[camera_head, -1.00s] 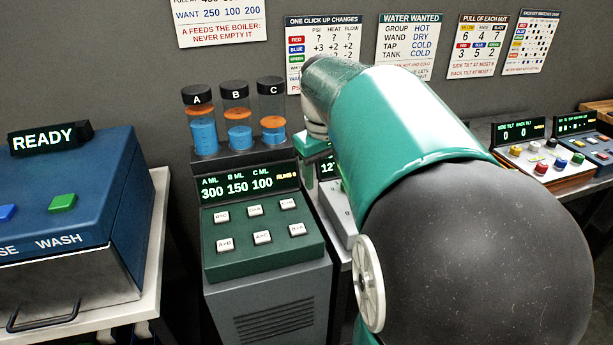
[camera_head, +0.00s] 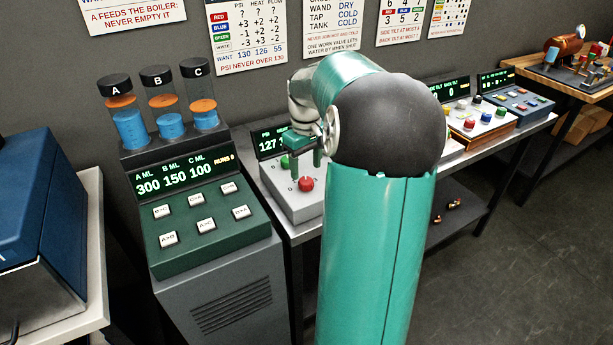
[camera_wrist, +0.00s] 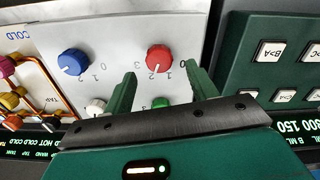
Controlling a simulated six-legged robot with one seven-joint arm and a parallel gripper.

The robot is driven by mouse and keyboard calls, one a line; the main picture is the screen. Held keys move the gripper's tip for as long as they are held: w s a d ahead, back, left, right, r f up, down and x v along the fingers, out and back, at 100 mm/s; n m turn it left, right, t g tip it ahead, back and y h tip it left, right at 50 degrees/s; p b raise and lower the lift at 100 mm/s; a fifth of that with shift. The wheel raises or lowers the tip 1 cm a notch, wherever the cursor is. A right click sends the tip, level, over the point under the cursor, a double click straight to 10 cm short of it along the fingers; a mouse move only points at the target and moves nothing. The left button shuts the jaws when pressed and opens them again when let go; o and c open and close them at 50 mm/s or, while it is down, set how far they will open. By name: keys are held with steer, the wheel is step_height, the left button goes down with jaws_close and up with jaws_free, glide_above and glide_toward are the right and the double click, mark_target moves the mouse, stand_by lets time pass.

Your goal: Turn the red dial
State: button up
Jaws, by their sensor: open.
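The red dial (camera_head: 306,184) is a round knob on the front of a light grey panel (camera_head: 286,203). In the wrist view the red dial (camera_wrist: 159,58) sits at the upper middle, with printed numbers around it. My gripper (camera_head: 305,156) is above the panel, just behind the red dial in the head view. In the wrist view my gripper (camera_wrist: 160,72) has its two green fingers apart, one on each side below the dial. Nothing is between the fingertips, and I cannot tell how far they are above the panel.
A blue dial (camera_wrist: 73,62), a white dial (camera_wrist: 95,107) and a green dial (camera_wrist: 160,103) share the panel. The green button console (camera_head: 205,215) stands close on the left. A box with coloured knobs (camera_head: 482,122) stands farther right.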

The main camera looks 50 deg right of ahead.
mark_target(306, 181)
step_height(306, 181, down, 4)
steer(key=shift+d+f, duration=0.1)
steer(key=shift+f, duration=0.05)
steer(key=c, duration=1)
steer(key=shift+m, duration=0.4)
steer(key=m, duration=0.4)
steer(key=shift+m, duration=2.1)
